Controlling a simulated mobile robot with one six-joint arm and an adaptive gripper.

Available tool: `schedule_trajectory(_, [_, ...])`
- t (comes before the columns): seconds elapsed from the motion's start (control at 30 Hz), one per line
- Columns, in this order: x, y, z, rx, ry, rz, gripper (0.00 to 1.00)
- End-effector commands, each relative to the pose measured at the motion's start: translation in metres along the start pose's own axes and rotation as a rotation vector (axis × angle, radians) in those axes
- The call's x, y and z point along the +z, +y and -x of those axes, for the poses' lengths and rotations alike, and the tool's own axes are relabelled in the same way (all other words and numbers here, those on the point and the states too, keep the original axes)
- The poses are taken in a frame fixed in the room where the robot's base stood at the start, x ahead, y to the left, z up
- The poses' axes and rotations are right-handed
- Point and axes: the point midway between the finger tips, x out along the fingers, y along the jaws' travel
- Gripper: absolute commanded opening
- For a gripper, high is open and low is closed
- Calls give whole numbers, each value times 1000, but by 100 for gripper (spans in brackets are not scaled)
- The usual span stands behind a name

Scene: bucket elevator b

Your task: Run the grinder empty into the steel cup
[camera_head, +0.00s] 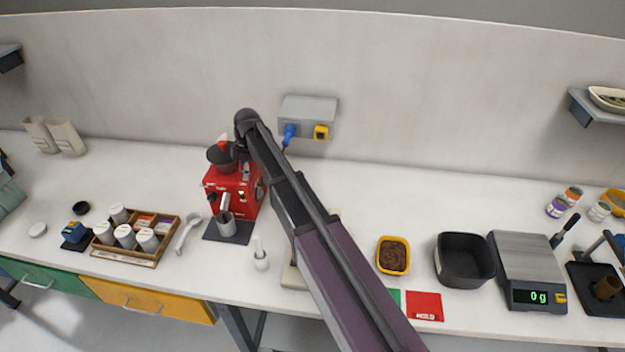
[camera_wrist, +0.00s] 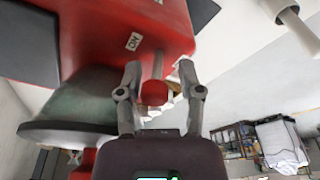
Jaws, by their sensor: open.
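The red grinder (camera_head: 232,190) stands on the bench, left of centre, with a dark hopper (camera_head: 222,155) on top. The steel cup (camera_head: 226,224) stands at the grinder's front, on a dark mat. In the wrist view my gripper (camera_wrist: 158,72) is open, with its two fingers on either side of a red-knobbed lever (camera_wrist: 154,93) on the grinder. A small white label (camera_wrist: 133,41), apparently ON upside down, is near the lever. I cannot tell whether a finger touches the knob. In the head view my gripper is not clearly visible behind my arm and the grinder.
A wooden caddy (camera_head: 133,254) with white canisters and a light spoon (camera_head: 187,233) lie left of the grinder. A grey wall box (camera_head: 308,110) with a blue plug is behind. A yellow bowl (camera_head: 382,264), black bin (camera_head: 465,275) and scale (camera_head: 538,283) reading 0 g stand right.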

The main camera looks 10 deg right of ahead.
Motion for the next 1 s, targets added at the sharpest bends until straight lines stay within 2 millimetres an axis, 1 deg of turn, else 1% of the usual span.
schedule_trajectory(0.03, [-1, -4, 0, 23, -16, 6, 48])
schedule_trajectory(0.1, [-2, -6, 0, 59, -41, 14, 48])
schedule_trajectory(0.53, [-6, -13, -5, 288, -196, 62, 48])
schedule_trajectory(0.6, [-8, -12, 6, 291, -197, 60, 48])
schedule_trajectory(1.0, [-14, -21, 38, 288, -196, 60, 48])
